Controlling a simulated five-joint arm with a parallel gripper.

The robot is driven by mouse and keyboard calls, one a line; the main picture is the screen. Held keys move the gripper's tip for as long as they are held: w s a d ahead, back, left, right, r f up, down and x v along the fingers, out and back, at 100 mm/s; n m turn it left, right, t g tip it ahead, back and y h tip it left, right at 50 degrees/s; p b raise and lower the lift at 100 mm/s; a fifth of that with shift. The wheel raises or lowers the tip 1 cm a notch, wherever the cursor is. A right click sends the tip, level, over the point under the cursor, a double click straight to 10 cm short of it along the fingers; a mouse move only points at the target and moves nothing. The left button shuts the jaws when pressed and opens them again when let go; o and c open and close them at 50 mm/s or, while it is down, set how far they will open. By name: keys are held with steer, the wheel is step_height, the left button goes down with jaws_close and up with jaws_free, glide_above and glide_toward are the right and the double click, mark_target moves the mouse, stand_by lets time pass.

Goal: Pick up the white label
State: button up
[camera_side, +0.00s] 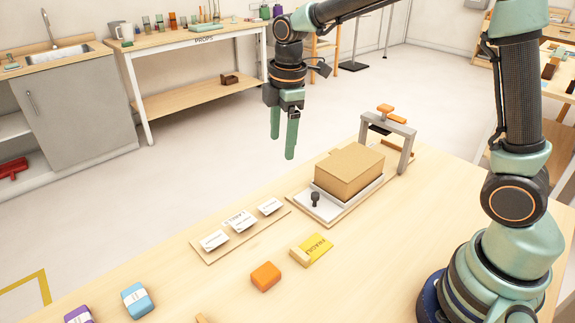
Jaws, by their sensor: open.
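Three white labels lie side by side on a thin wooden board (203,256) on the table: a left one (214,241), a middle one (239,226) and a right one (269,207). They carry dark print, too small to read for certain. My gripper (283,146) hangs above and behind the labels in the picture, pointing down. Its two green fingers are apart, with nothing between them.
A brown box (349,170) sits on a grey plate right of the labels, beside a grey frame with an orange handle (385,109). A yellow label (316,247), orange block (265,276), blue block (137,299) and purple block (79,316) lie nearer the front.

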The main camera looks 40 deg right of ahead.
mark_target(270, 206)
steer(key=f+n, duration=0.1)
steer(key=f, duration=0.4)
steer(key=w+a+f+n, duration=0.1)
steer(key=f, duration=0.5)
steer(key=w+a+f+n+g, duration=0.1)
steer(key=f, duration=0.5)
steer(key=shift+w+n, duration=0.25)
steer(key=shift+n, duration=0.05)
steer(key=shift+f, duration=0.25)
jaws_close()
